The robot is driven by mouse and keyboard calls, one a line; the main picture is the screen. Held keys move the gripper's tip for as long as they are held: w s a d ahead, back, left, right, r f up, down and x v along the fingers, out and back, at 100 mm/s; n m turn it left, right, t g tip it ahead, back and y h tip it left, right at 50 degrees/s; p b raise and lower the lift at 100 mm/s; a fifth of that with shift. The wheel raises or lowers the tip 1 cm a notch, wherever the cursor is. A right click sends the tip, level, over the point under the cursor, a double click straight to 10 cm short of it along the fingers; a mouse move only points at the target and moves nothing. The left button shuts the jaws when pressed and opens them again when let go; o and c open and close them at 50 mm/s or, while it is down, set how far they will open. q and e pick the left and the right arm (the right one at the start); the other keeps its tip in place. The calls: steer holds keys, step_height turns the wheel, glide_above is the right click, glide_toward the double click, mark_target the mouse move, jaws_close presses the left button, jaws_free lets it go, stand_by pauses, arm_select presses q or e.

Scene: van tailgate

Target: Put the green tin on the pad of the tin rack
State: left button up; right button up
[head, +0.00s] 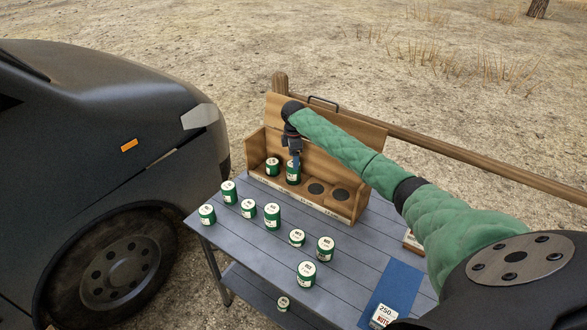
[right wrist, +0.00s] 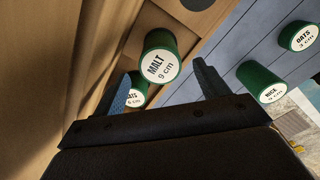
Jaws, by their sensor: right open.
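The wooden tin rack (head: 262,140) stands at the back of the table. A green tin (head: 272,167) is in its leftmost place. A second green tin (head: 293,174) is in the place to its right, directly under my right gripper (head: 295,158). In the right wrist view this tin, labelled MALT 9 cm (right wrist: 161,58), shows between the spread fingers of the right gripper (right wrist: 162,68). The gripper is open; I cannot tell whether a finger touches the tin. The other racked tin (right wrist: 134,95) is partly hidden by a finger. My left gripper is out of view.
Two bare dark pads (head: 316,188) show in the rack's right half. Several green tins (head: 272,213) stand on the grey slatted table (head: 232,231). A blue mat (head: 392,287) lies at the front right. A dark van (head: 110,150) stands at the left.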

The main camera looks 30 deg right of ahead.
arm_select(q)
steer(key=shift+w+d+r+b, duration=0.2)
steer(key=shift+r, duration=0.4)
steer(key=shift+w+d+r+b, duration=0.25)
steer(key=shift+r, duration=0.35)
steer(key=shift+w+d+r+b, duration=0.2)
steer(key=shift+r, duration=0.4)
arm_select(e)
steer(key=shift+r, duration=3)
steer(key=shift+r, duration=0.1)
